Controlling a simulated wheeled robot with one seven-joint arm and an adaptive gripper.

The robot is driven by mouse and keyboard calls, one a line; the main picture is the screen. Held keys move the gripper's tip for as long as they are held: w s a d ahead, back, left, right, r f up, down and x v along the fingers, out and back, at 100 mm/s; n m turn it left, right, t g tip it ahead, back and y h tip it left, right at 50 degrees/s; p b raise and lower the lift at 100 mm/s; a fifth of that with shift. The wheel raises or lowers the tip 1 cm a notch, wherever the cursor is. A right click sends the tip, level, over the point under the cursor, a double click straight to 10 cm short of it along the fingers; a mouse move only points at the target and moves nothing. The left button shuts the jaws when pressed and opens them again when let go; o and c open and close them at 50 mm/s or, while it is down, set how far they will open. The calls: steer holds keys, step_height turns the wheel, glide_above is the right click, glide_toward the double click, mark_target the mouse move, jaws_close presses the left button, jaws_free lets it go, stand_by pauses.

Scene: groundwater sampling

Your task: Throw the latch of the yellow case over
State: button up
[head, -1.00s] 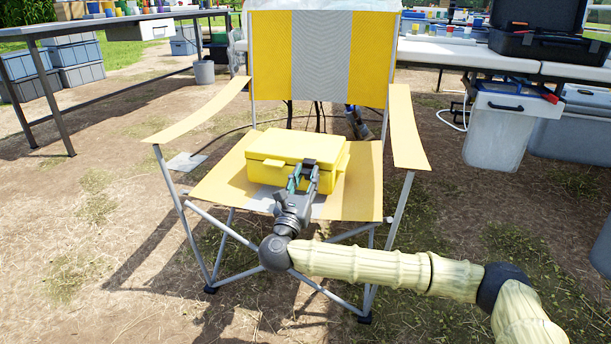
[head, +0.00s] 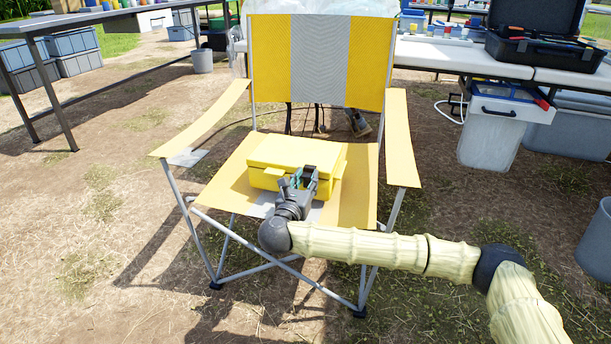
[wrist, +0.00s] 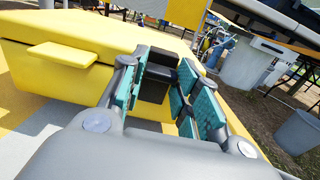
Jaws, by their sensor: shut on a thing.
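The yellow case (head: 285,152) lies closed on the seat of the folding chair. In the wrist view its body (wrist: 50,72) fills the left side, with a yellow tab (wrist: 75,53) sticking out from its front. A black latch (wrist: 153,84) at the case's front right sits between my teal-padded fingers. My gripper (head: 304,179) reaches in from the front and is shut on the latch. The fingers hide part of the latch, so I cannot tell how far it is turned.
The yellow and grey chair (head: 228,188) has armrests on both sides of the case. Behind right are a table with an open black case (head: 548,40) and a grey bin (head: 492,133). Another table (head: 90,20) stands at left. Straw-strewn ground around the chair is open.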

stand_by(0.3)
steer(key=o, duration=1)
steer(key=v, duration=1.2)
